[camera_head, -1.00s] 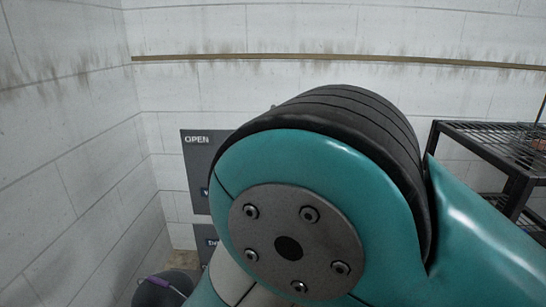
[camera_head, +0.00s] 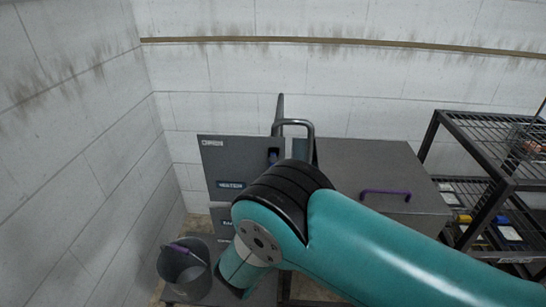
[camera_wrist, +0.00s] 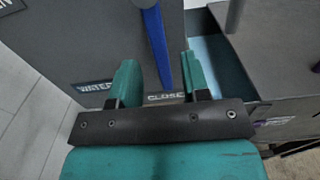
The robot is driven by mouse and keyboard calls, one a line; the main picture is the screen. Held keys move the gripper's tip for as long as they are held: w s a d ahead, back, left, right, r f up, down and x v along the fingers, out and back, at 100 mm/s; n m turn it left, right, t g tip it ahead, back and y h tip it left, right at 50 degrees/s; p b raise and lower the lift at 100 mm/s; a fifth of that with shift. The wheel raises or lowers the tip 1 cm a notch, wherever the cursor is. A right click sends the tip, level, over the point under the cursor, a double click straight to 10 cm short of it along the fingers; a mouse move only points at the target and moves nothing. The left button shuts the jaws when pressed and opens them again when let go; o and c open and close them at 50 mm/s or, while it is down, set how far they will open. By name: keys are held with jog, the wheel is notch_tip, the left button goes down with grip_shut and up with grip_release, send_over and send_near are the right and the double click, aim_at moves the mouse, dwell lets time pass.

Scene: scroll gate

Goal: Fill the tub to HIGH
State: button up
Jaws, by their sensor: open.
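My gripper (camera_wrist: 159,70) is open in the wrist view, its two teal fingers apart. A blue lever (camera_wrist: 154,40) runs down between the fingers in the picture; I cannot tell whether either finger touches it. Behind it is a dark panel with a WATER label (camera_wrist: 93,86) and the word CLOSE (camera_wrist: 165,97). In the head view this panel (camera_head: 225,160) has OPEN at its top, and a bit of the purple-blue lever (camera_head: 273,156) shows at its right. To the right in the wrist view is a pale blue surface (camera_wrist: 215,62) inside a grey-walled container. My arm hides my gripper in the head view.
A grey box (camera_head: 350,160) with a purple handle (camera_head: 385,193) stands right of the panel, and a bent grey pipe (camera_head: 300,123) between them. A dark bucket (camera_head: 185,280) stands at lower left. A black wire shelf (camera_head: 500,145) is at right.

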jog(key=w, duration=0.6)
jog(key=shift+d, duration=0.15)
jog(key=shift+c, duration=0.2)
grip_shut()
